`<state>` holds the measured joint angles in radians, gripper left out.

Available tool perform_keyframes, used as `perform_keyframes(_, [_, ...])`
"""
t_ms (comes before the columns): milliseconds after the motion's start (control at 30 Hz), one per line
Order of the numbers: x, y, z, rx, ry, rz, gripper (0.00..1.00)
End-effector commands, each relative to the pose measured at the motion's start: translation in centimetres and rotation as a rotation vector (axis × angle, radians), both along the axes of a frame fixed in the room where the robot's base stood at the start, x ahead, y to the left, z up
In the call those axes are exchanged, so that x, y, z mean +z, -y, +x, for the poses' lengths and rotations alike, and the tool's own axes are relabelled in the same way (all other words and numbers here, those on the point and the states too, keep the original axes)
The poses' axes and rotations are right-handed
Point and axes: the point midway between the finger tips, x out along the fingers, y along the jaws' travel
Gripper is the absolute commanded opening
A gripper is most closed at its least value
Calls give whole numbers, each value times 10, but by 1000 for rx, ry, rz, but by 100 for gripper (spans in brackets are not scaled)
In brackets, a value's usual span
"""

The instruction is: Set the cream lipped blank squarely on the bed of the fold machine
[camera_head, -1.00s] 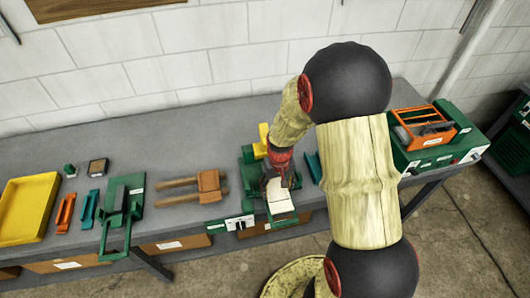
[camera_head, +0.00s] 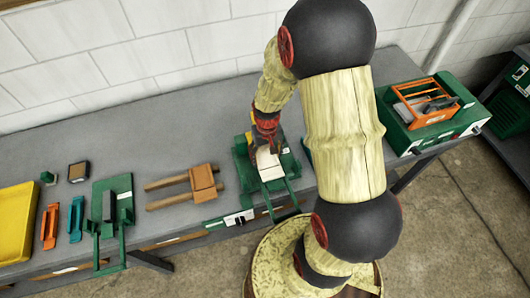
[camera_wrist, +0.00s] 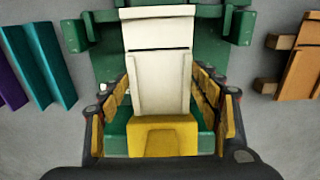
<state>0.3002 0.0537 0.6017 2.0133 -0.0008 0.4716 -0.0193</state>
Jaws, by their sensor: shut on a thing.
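The cream lipped blank (camera_head: 268,164) is over the green fold machine (camera_head: 245,178), below my gripper (camera_head: 266,146). In the wrist view the blank (camera_wrist: 158,68) runs nearly straight up the picture, with a lip line across it. My gripper (camera_wrist: 162,97) is shut on the blank, with yellow-padded fingers along both its sides. The green machine (camera_wrist: 105,60) shows around and beneath it. A yellow block (camera_wrist: 162,137) lies at the near end of the blank. I cannot tell whether the blank's underside touches the bed.
A wooden two-handled piece (camera_head: 203,182) lies left of the machine. Farther left are a green fixture (camera_head: 122,192), orange and blue pieces and a yellow tray (camera_head: 14,225). A green machine with an orange frame (camera_head: 425,98) stands right. The grey bench behind is mostly clear.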

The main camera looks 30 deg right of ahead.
Motion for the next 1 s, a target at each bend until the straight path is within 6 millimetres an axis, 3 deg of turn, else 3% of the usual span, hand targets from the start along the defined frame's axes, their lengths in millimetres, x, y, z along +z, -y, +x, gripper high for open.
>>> perform_keyframes(167, [-3,0,0,0,-1,0,33])
perform_keyframes(200, [-3,0,0,0,-1,0,64])
perform_keyframes(500, [-3,0,0,0,-2,1,81])
perform_keyframes(833, [-1,0,0,0,-2,1,81])
perform_keyframes(1000, [15,0,1,0,2,-1,81])
